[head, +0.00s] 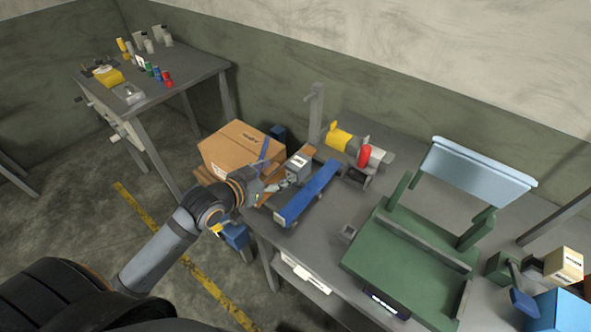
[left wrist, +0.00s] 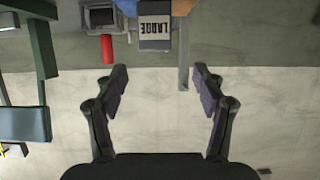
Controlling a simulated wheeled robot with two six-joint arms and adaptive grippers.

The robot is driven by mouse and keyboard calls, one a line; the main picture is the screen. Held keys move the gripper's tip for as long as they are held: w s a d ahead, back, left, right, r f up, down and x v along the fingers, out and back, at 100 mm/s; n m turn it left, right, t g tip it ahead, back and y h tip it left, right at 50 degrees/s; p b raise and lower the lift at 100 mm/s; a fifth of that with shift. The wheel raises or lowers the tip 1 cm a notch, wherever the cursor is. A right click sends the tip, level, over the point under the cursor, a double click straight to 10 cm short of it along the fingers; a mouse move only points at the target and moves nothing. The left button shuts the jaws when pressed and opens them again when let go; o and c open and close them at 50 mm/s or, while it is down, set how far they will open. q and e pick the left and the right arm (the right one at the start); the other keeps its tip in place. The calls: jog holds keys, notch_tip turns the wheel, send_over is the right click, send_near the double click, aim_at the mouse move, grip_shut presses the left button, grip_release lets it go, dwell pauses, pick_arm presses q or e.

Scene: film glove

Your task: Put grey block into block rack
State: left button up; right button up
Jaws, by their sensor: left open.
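A grey block (head: 298,167) with a pale label stands at the left end of the workbench, beside a long blue bar. In the left wrist view the block (left wrist: 155,32), with upside-down "LARGE" lettering, is at the top edge, partly cut off. My left gripper (head: 281,186) is close to the block's near side. In the left wrist view the fingers (left wrist: 160,75) are wide apart with nothing between them; the block lies beyond the tips. I cannot tell surely which fixture is the block rack. My right gripper is out of view.
A cardboard box (head: 236,146) is left of the block. The blue bar (head: 308,193) lies to its right. A yellow and red device (head: 356,147), a green fixture (head: 408,256) and a cream block (head: 564,264) stand further right. A side table (head: 190,72) is behind left.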

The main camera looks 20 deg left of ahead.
aim_at(293, 167)
pick_arm(q)
jog(key=x, duration=0.4)
jog(key=shift+w+d+f, duration=0.15)
jog(key=shift+w+d, duration=0.1)
jog(key=shift+w, duration=0.2)
jog(key=x, duration=0.3)
jog(key=p+x, duration=0.1)
jog(key=x, duration=0.1)
jog(key=shift+d+f, duration=0.25)
jog(key=shift+f, duration=0.05)
jog(key=shift+s+a, duration=0.1)
jog(key=shift+s, duration=0.15)
jog(key=shift+c, duration=0.2)
jog(key=shift+c, duration=1.3)
grip_shut()
